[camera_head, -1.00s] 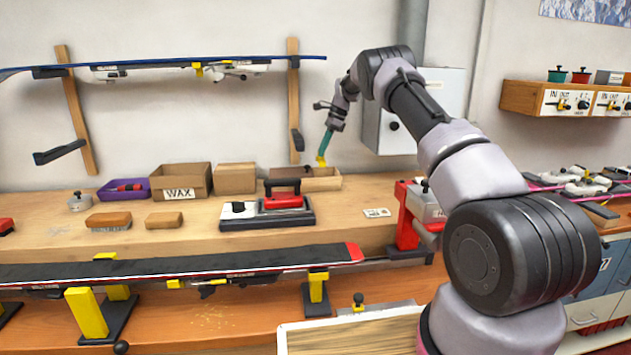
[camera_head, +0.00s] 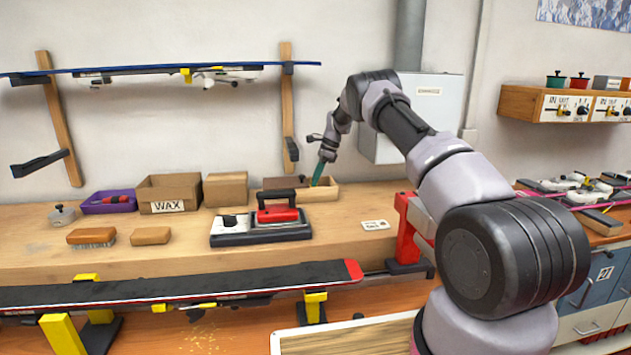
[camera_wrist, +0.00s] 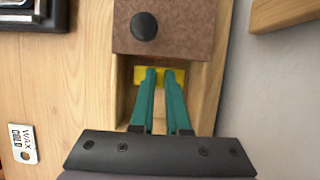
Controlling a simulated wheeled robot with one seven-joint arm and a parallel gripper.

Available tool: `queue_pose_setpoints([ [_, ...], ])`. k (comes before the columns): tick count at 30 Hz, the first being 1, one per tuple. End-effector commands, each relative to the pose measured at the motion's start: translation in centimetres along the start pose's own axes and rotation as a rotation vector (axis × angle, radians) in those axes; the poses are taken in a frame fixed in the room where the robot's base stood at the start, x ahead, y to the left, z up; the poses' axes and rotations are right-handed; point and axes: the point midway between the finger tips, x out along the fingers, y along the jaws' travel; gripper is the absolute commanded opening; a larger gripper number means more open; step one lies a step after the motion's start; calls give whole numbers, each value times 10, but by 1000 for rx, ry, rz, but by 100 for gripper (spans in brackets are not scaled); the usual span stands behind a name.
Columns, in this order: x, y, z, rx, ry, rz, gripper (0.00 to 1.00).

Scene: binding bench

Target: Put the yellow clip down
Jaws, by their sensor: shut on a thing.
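The yellow clip (camera_wrist: 178,76) is between the green fingertips of my gripper (camera_wrist: 163,78) in the wrist view. My gripper is shut on it and reaches down into the open part of a small wooden box (camera_wrist: 124,78). A brown lid with a black knob (camera_wrist: 165,27) covers the other part of the box. In the head view my gripper (camera_head: 317,178) is at the wooden box (camera_head: 322,194) at the back of the bench, and the clip is hidden there. I cannot tell whether the clip touches the box floor.
Cardboard boxes (camera_head: 226,188) stand to the left. The wall is close behind. A small WAX COLD card (camera_head: 376,225) lies on the bench (camera_head: 345,215).

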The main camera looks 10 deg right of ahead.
Motion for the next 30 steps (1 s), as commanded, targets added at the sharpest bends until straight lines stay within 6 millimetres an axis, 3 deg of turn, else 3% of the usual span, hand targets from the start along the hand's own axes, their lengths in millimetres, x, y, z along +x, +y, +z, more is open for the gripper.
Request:
queue_pose_setpoints([
  [11,6,0,-3,0,-1,-1,0],
  [12,7,0,-3,0,-1,-1,17],
  [14,7,0,-3,0,-1,-1,40],
  [15,7,0,-3,0,-1,-1,44],
  [25,4,0,-2,-1,0,-2,44],
  [30,-18,-1,-2,0,0,-4,44],
])
